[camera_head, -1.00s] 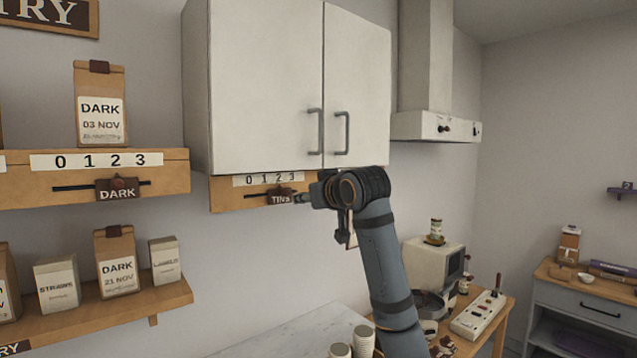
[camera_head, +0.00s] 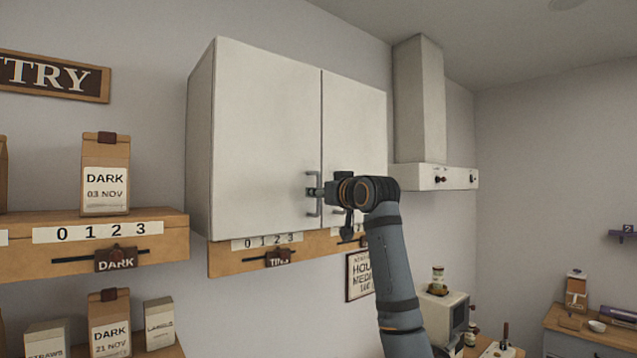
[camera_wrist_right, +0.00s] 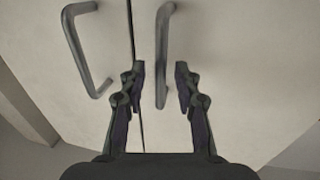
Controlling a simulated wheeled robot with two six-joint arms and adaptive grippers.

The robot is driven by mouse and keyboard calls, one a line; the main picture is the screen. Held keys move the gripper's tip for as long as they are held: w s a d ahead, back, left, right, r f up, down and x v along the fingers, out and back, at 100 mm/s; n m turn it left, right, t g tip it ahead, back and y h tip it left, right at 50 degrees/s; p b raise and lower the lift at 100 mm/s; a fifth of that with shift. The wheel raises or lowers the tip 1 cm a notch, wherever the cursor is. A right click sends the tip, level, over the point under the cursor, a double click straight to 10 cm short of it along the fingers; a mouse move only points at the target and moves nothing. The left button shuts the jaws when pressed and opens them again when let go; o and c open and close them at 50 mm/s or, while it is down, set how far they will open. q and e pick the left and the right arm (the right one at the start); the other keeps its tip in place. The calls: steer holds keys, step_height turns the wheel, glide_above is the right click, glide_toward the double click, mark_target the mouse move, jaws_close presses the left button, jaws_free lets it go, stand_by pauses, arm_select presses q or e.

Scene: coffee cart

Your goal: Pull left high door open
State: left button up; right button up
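The left high door (camera_head: 265,140) is the left one of two white wall-cabinet doors and is shut. Its grey bar handle (camera_head: 311,179) is near its lower right corner. My right gripper (camera_head: 313,192) is at this handle, reaching in from the right. In the right wrist view the fingers (camera_wrist_right: 160,82) are apart, with one handle (camera_wrist_right: 163,50) between them, not visibly pinched. I cannot tell how deep it sits between them. The other handle (camera_wrist_right: 82,48) is off to the left there. My left gripper is not in view.
The right door (camera_head: 352,120) is shut, its handle mostly hidden by my gripper. A wooden rail with a slider tag (camera_head: 278,258) runs below the cabinet. A range hood (camera_head: 435,177) is to the right, shelves with bags (camera_head: 106,175) to the left.

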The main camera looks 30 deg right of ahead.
steer(key=shift+w, duration=0.7)
steer(key=shift+s, duration=0.1)
steer(key=shift+c, duration=0.2)
steer(key=shift+c, duration=1.4)
jaws_close()
